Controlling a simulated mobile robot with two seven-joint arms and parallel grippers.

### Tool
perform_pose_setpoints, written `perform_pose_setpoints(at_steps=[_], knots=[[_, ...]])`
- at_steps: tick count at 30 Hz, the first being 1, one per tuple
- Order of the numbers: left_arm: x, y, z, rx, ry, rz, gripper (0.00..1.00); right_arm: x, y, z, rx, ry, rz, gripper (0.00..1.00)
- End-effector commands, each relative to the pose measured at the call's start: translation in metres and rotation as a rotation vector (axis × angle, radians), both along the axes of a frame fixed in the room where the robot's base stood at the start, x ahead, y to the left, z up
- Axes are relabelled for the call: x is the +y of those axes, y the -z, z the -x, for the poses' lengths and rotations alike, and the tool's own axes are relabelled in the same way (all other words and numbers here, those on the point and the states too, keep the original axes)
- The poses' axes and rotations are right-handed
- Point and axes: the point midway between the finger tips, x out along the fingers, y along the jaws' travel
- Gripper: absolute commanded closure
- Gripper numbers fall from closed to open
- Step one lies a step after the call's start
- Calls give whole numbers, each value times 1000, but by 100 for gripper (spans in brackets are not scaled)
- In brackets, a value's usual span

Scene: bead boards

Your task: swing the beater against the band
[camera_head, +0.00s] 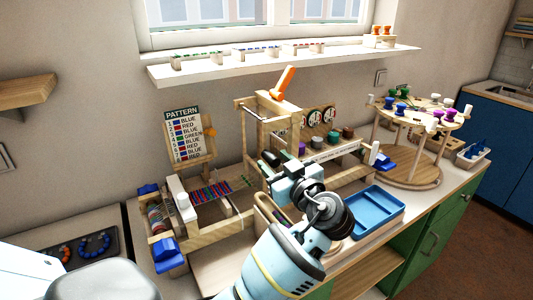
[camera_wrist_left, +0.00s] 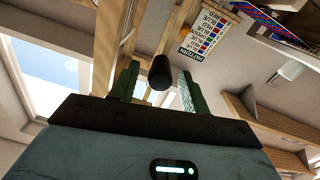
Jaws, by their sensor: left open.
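The loom (camera_head: 205,236) stands on the bench with a band (camera_head: 212,192) of red and blue threads across it. An upright wooden frame (camera_head: 262,122), apparently the beater, stands at its right end, with an orange lever (camera_head: 284,82) above. My left gripper (camera_head: 279,161) is low in front of this frame, its jaws open. In the left wrist view, a dark rounded knob (camera_wrist_left: 161,72) shows between the two green fingers (camera_wrist_left: 157,84), with gaps on both sides. I cannot tell how the knob joins the frame. The band also shows in the wrist view (camera_wrist_left: 262,24).
A pattern card (camera_head: 186,134) stands behind the loom. A blue tray (camera_head: 372,212) and a round wooden stand (camera_head: 412,172) with coloured spools are to the right. A shelf (camera_head: 290,62) runs above. A dark bead board (camera_head: 80,250) lies at left.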

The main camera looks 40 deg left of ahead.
Motion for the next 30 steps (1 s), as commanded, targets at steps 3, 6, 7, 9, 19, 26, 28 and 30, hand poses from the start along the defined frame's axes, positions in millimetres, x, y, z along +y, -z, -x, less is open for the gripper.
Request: perform_pose_setpoints(at_steps=[3, 6, 7, 9, 19, 26, 28, 30], knots=[[18, -3, -7, -3, -3, -1, 54, 0, -6, -4, -11, 1, -1, 100], [28, -3, -12, -2, -1, -2, 54, 0, -8, -5, -15, 1, 0, 100], [30, -2, -13, -3, -1, -2, 54, 0, -8, -5, -15, 1, 0, 100], [35, -2, -16, -2, -1, -1, 54, 0, -8, -6, -16, 1, 0, 100], [39, 0, -18, 0, -1, 1, 54, 0, -7, -6, -14, 1, 0, 100], [39, 0, -17, 0, 0, 1, 80, 0, -8, -8, -19, 1, 1, 100], [39, 0, -17, 0, 0, 1, 89, 0, -8, -9, -21, 1, 0, 100], [39, 0, -17, 0, 0, 1, 99, 0, -9, -10, -23, 1, 0, 100]])
